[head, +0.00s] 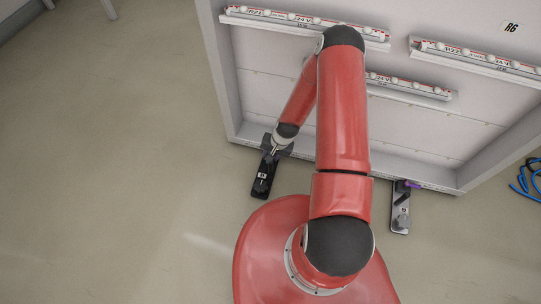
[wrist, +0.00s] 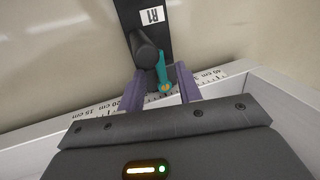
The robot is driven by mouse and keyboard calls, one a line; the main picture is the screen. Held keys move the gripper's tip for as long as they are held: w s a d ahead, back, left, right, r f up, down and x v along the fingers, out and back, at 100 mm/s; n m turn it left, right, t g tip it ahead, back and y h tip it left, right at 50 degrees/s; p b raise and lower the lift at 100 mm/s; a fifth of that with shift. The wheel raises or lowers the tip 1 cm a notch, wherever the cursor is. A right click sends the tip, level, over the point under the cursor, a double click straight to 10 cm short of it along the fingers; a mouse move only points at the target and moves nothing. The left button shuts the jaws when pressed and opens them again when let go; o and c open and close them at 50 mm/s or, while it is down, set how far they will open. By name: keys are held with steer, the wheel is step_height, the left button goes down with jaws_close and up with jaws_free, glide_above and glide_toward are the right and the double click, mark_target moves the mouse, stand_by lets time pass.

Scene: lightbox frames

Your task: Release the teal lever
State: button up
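The teal lever (wrist: 162,70) shows in the wrist view, upright in the picture beside a dark cylinder on a black plate (wrist: 142,12) with an R1 label. An orange-yellow mark is near its lower end. My gripper (wrist: 160,72) has its two purple-grey fingers apart, one on each side of the lever and cylinder. The right finger is close to the lever; I cannot tell whether it touches. In the head view, my gripper (head: 274,148) is at the upper end of the black clamp (head: 262,184) by the frame's lower edge. The lever itself is not discernible there.
A second clamp (head: 401,212) with a purple lever (head: 413,184) sits at the right of the frame's lower edge. The white frame (head: 412,180) holds several light rails (head: 480,58). Blue cable (head: 524,180) lies at far right. The floor (head: 110,170) at left is clear.

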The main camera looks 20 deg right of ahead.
steer(key=v, duration=0.6)
steer(key=shift+p, duration=0.3)
steer(key=shift+r, duration=0.1)
